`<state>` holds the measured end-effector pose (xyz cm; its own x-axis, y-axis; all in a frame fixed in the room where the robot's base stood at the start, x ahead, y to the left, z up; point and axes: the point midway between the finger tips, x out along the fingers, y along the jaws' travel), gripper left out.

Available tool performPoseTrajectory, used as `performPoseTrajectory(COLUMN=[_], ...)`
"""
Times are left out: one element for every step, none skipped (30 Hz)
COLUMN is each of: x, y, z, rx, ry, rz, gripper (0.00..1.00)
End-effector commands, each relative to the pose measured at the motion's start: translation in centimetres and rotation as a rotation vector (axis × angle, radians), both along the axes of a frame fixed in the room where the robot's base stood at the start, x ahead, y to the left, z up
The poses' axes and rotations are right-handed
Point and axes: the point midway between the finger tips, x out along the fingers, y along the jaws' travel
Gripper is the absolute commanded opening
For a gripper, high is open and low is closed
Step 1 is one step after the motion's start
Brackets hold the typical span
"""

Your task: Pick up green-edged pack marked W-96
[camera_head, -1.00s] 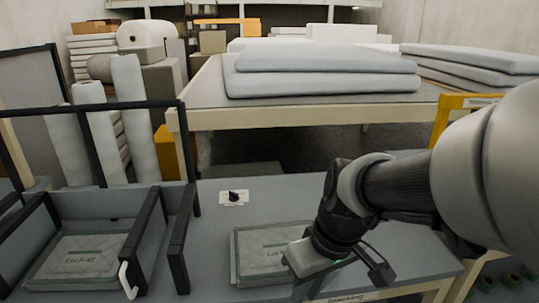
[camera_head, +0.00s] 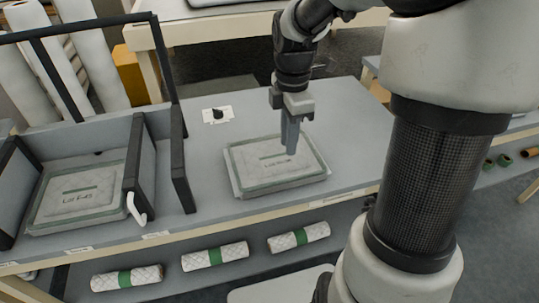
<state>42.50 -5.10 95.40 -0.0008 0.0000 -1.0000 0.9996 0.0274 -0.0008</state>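A flat grey quilted pack with green edges (camera_head: 262,177) lies on the open grey table top, right of the black-framed bay. Its printed mark is too small to read, so I cannot tell if it says W-96. A similar green-edged pack (camera_head: 78,205) lies inside the bay at the left; its mark is not legible either. My gripper (camera_head: 290,148) points down over the far right part of the pack on the open table. Its fingers look close together, seen from this side. I cannot tell whether the fingertips touch the pack or whether they are open.
A white card with a black shape (camera_head: 218,115) lies behind the open pack. The bay's black-edged divider (camera_head: 180,170) stands to its left. Several white rolls with green bands (camera_head: 215,257) lie on the shelf below. The table's right part (camera_head: 345,130) is clear.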

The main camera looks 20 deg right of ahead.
Motion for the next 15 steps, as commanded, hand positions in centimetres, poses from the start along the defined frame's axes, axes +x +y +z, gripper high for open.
performPoseTrajectory(x=[-0.1, -0.1, -0.1, -0.1, -0.1, -0.1, -0.1, 0.0, 0.0, 0.0, 0.0, 0.0, 0.0, 0.0, 0.0], y=[0.0, 0.0, 0.1, 0.1, 0.1, 0.1, 0.1, 0.1, 0.1, 0.1, 0.1, 0.1, 0.1, 0.1, 0.1], z=[-1.7, -2.4, -3.2, -3.9, -4.5, -5.3, -5.8, -6.2, -6.7, -7.0, -7.3, -7.6, -7.7, -7.8, -7.9], rx=[0.001, 0.001, 0.002, 0.002, 0.002, 0.001, 0.001, 0.001, 0.001, 0.001, 0.001, 0.001, 0.001, 0.001, 0.001], ry=[0.004, 0.004, 0.003, 0.004, 0.003, 0.003, 0.003, 0.002, 0.002, 0.001, 0.001, 0.000, -0.001, -0.001, 0.000], rz=[0.000, 0.000, -0.001, 0.000, 0.000, 0.000, 0.000, 0.000, -0.001, -0.001, -0.002, -0.002, -0.002, -0.002, -0.002], gripper=[0.19, 0.19, 0.19, 0.19, 0.19, 0.19, 0.19, 0.19, 0.19, 0.19, 0.19, 0.19, 0.19, 0.19, 0.19])
